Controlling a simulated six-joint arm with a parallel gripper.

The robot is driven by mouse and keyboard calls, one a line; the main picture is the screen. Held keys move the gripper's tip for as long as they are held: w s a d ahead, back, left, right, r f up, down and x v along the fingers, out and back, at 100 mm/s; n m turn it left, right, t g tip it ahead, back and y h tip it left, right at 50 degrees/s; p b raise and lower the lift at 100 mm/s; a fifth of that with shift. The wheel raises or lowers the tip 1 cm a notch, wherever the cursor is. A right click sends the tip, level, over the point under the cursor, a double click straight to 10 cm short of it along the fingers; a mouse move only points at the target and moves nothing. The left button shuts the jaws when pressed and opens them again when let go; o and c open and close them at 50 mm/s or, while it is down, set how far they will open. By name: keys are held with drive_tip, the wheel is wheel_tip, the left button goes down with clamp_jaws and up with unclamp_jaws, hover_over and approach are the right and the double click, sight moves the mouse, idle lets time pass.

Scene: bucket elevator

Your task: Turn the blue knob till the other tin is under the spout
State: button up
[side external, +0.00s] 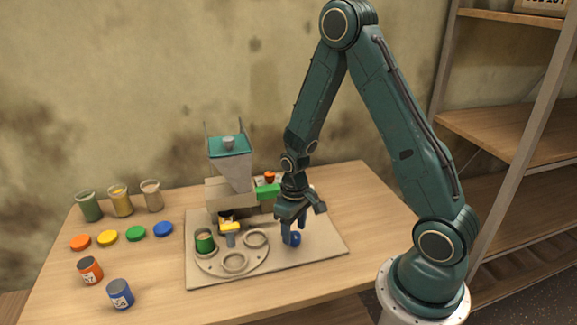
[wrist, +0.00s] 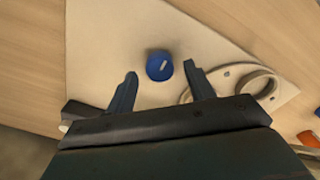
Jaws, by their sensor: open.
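The blue knob (side external: 295,239) stands on the beige board at the right of the turntable. In the wrist view the knob (wrist: 159,66) has a pale pointer mark and lies between my fingertips, with a gap on both sides. My gripper (side external: 290,237) points down at the knob, open and empty; its fingers also show in the wrist view (wrist: 160,70). A green tin (side external: 205,242) sits in the turntable's left seat. The turntable (side external: 222,268) has empty ring seats at the front and right.
The hopper (side external: 231,172) stands behind the turntable. An orange tin (side external: 90,270) and a blue tin (side external: 120,294) stand at the table's front left. The table right of the board is clear.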

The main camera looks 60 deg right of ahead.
wheel_tip(320, 180, up, 13)
idle(0.8)
wheel_tip(320, 180, up, 10)
drive_tip(key=t, duration=0.3)
hover_over(294, 234)
drive_tip(key=s+a, duration=0.5)
drive_tip(key=s+a+r+n+t, duration=0.1)
drive_tip(key=s+a+r, duration=0.3)
drive_tip(key=s, duration=0.5)
drive_tip(key=shift+s+a+r+t, duration=0.15)
drive_tip(key=shift+s+r+t, duration=0.25)
drive_tip(key=shift+r+t, duration=0.5)
